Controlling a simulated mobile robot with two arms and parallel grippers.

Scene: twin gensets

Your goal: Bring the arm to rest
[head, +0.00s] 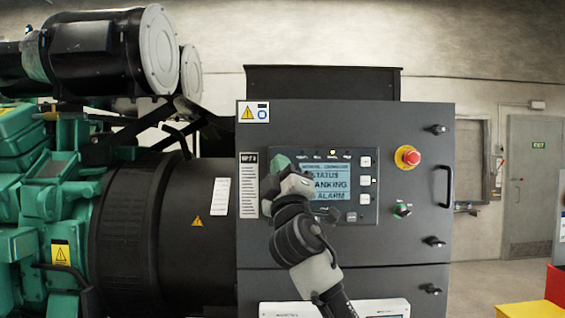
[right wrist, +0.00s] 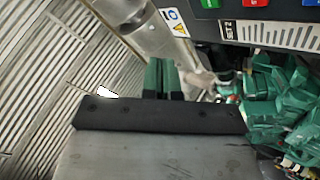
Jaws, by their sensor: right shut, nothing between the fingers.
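My right arm comes up from the bottom of the head view, in front of the genset's control cabinet (head: 345,120). My right gripper (head: 280,163), with green fingertips, is at the left edge of the control panel's screen (head: 328,183) and hides part of it. The screen shows "STATUS", "ANKING" and "ALARM". In the right wrist view the gripper's two green fingers (right wrist: 163,78) are together with nothing between them. I cannot tell whether they touch the panel. My left gripper is not in view.
The green engine (head: 35,190) and black generator housing (head: 150,230) stand on the left. A door (head: 532,185) is at the far right, with open floor before it.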

